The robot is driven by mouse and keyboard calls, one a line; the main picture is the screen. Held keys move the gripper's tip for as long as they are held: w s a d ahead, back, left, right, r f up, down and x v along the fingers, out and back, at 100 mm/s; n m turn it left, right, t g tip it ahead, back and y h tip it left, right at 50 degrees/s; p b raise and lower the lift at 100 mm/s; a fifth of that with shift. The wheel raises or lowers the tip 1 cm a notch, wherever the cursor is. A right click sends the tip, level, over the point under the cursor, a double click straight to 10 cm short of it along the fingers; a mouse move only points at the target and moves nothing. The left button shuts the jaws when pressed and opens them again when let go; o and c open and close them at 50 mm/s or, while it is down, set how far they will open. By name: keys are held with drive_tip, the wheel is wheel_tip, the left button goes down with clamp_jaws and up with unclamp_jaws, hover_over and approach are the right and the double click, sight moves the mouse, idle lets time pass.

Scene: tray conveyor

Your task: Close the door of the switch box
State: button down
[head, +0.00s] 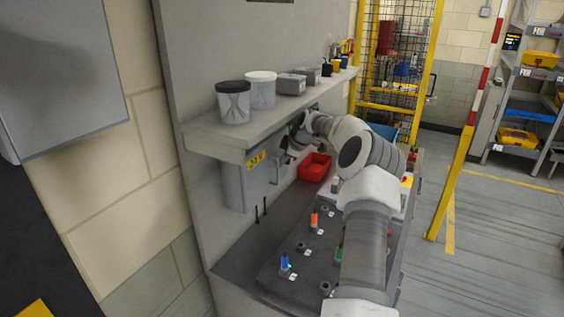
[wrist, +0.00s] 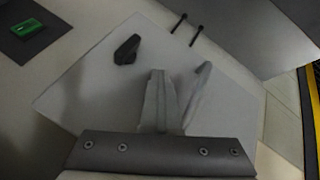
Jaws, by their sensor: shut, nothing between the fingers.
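The switch box (head: 238,186) is a grey box with a yellow label, mounted under the shelf against the back panel. In the wrist view a pale flat panel (wrist: 90,90), which looks like its door, fills the middle and carries a small black knob (wrist: 126,49). My gripper (wrist: 181,68) is shut and empty, its fingers over the panel to the right of the knob. Whether the fingertips touch the panel cannot be told. In the head view my gripper is small and partly hidden beside the box's right side. How far the door stands open is unclear.
A shelf (head: 230,130) with cups and small boxes hangs just above the arm. A red bin (head: 314,167) stands right of the box. Two thin black rods (head: 261,208) stand below it. Coloured pegs are on the dark bench top (head: 268,270).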

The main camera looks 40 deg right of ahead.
drive_tip(key=shift+w+a+r, duration=0.15)
drive_tip(key=shift+a+r, duration=0.05)
drive_tip(key=b+v, duration=0.2)
drive_tip(key=v, duration=0.5)
drive_tip(key=shift+s+d, duration=0.2)
drive_tip(key=shift+s, duration=0.1)
drive_tip(key=shift+w+a, duration=0.1)
